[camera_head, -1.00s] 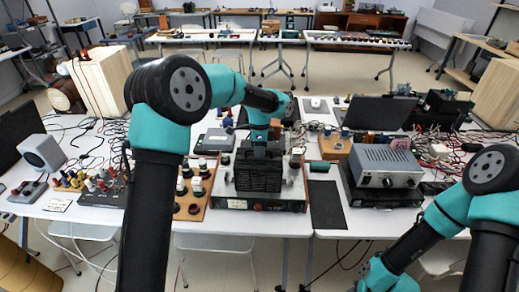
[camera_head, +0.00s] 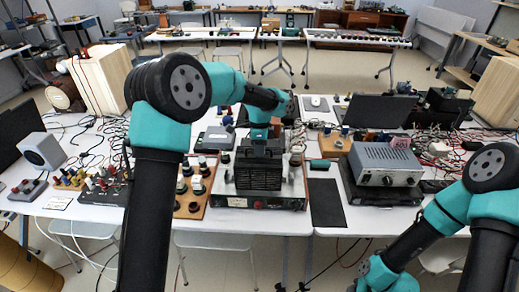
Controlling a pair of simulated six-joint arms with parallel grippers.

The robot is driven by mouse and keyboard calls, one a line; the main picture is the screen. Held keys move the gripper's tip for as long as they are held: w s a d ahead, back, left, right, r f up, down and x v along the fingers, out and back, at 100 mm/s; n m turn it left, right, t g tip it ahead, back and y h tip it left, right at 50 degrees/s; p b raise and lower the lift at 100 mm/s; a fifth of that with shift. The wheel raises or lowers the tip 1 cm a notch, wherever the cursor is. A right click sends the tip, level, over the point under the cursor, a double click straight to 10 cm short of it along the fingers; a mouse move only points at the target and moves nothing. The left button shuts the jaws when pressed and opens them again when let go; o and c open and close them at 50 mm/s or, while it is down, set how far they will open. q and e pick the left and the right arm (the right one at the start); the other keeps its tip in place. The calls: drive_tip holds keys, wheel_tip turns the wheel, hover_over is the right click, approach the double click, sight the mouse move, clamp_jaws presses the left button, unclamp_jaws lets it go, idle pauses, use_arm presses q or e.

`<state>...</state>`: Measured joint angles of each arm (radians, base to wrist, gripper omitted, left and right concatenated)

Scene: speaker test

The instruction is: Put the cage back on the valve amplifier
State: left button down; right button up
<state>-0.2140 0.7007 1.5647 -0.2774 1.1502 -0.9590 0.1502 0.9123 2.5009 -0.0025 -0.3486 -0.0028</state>
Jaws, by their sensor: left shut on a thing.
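The valve amplifier (camera_head: 262,203) stands near the front edge of the table, in the middle of the view. The black cage (camera_head: 259,176) is upright over the middle of the amplifier; whether it rests fully on the chassis I cannot tell. My left gripper (camera_head: 260,145) is above the cage, pointing down, and is shut on its top. Valves (camera_head: 295,160) show at the amplifier's right side, beside the cage. My right arm is at the lower right, and its gripper (camera_head: 366,284) is low at the bottom edge, partly cut off, its fingers not clear.
A wooden board with valves (camera_head: 196,190) lies left of the amplifier. A black mat (camera_head: 326,203) lies to its right, then a silver device (camera_head: 386,165). A grey speaker (camera_head: 42,151) and several small control boxes stand at the left. Cables cover much of the table's back.

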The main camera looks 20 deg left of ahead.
use_arm(q)
drive_tip(key=shift+f, duration=0.3)
idle(0.4)
drive_tip(key=c, duration=1.1)
unclamp_jaws()
drive_tip(key=w+r, duration=0.3)
drive_tip(key=r, duration=1.4)
drive_tip(key=shift+w+a, duration=0.15)
drive_tip(key=shift+a, duration=0.2)
